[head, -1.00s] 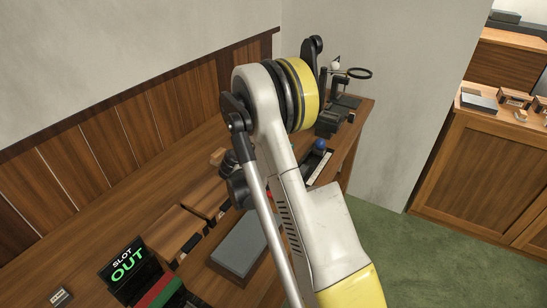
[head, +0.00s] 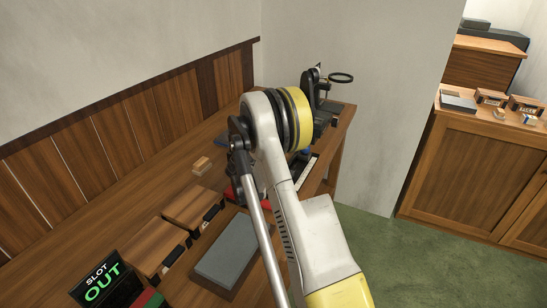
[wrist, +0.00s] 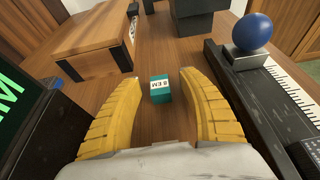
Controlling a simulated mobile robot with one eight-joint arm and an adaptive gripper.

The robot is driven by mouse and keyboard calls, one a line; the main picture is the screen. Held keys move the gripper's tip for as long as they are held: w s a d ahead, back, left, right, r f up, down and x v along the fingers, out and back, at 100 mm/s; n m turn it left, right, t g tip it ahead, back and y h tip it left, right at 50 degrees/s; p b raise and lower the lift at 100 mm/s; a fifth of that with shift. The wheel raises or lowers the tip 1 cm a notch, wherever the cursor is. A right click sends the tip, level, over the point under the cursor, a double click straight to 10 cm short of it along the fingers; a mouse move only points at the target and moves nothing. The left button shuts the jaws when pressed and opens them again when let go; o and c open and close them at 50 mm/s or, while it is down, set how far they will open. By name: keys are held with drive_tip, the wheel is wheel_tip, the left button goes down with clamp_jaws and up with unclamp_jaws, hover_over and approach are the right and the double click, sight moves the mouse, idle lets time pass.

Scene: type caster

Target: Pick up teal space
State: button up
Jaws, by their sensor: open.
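The teal space (wrist: 160,89) is a small teal block with a white label reading "8 EM". It stands on the wooden bench (wrist: 185,48) in the wrist view. My gripper (wrist: 158,82) is open, with its two yellow ribbed fingers on either side of the block and a gap on each side. In the head view my arm hides the gripper and the teal block.
A black device with a blue ball (wrist: 252,31) and a white scale stands close to the right finger. A dark box with green letters (wrist: 22,105) is at the left. A wooden case (wrist: 97,42) lies beyond. A grey slab (head: 227,249) lies on the bench.

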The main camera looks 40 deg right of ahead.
drive_tip(key=shift+a+r, duration=0.1)
clamp_jaws()
wheel_tip(320, 180, up, 4)
drive_tip(key=shift+r+p, duration=0.25)
drive_tip(key=shift+p, duration=1)
drive_tip(key=s+d+r+p, duration=0.3)
drive_tip(key=d+r, duration=0.3)
drive_tip(key=d, duration=0.5)
drive_tip(key=shift+d+r+p, duration=0.15)
drive_tip(key=shift+r+p, duration=0.05)
drive_tip(key=shift+p, duration=0.1)
